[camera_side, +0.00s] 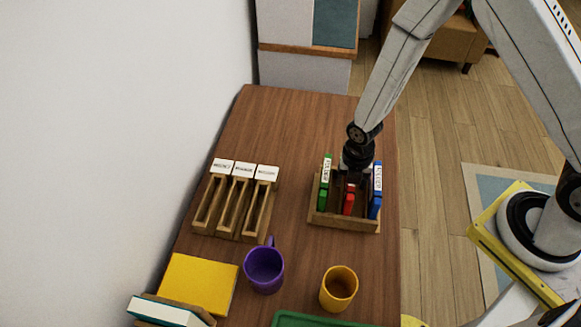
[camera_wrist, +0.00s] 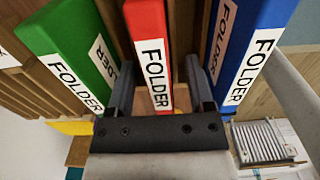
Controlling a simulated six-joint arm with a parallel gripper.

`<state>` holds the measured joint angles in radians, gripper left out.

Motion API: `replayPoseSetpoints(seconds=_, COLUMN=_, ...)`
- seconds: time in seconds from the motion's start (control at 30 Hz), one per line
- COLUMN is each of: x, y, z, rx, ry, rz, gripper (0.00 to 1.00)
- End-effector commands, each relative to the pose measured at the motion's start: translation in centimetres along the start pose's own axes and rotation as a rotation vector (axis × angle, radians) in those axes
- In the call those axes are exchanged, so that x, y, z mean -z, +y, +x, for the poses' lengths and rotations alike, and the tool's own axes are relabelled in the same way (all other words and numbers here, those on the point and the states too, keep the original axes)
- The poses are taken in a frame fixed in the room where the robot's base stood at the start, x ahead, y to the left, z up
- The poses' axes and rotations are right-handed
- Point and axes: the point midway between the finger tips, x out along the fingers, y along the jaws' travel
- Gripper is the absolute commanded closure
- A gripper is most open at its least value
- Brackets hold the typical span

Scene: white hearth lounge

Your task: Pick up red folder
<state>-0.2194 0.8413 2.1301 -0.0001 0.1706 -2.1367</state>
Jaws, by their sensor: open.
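The red folder (camera_side: 349,199) stands upright in the middle of a wooden rack (camera_side: 343,224), between a green folder (camera_side: 324,183) and a blue folder (camera_side: 376,190). In the wrist view the red folder (camera_wrist: 151,55) shows a white "FOLDER" label, with the green folder (camera_wrist: 72,52) left and the blue folder (camera_wrist: 252,55) right. My gripper (camera_wrist: 158,75) is open, with one finger on each side of the red folder. In the side view my gripper (camera_side: 354,178) is over the rack and hides the upper part of the red folder.
A wooden holder (camera_side: 229,232) with several empty slots and white labels stands left of the rack. A purple mug (camera_side: 264,270), a yellow mug (camera_side: 338,288) and a yellow book (camera_side: 198,284) are nearer the camera. Bare tabletop (camera_side: 300,125) lies behind the rack and holder.

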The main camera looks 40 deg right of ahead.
Motion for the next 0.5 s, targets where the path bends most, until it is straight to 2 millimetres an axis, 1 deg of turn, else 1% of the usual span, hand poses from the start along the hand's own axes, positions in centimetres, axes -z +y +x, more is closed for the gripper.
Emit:
replayPoseSetpoints(seconds=0.13, x=0.01, y=0.00, z=0.64, rx=0.000, ry=0.000, rz=0.000, gripper=0.32)
replayPoseSetpoints(seconds=0.5, x=0.00, y=0.01, z=0.71, rx=-0.001, ry=0.000, rz=0.000, gripper=0.32)
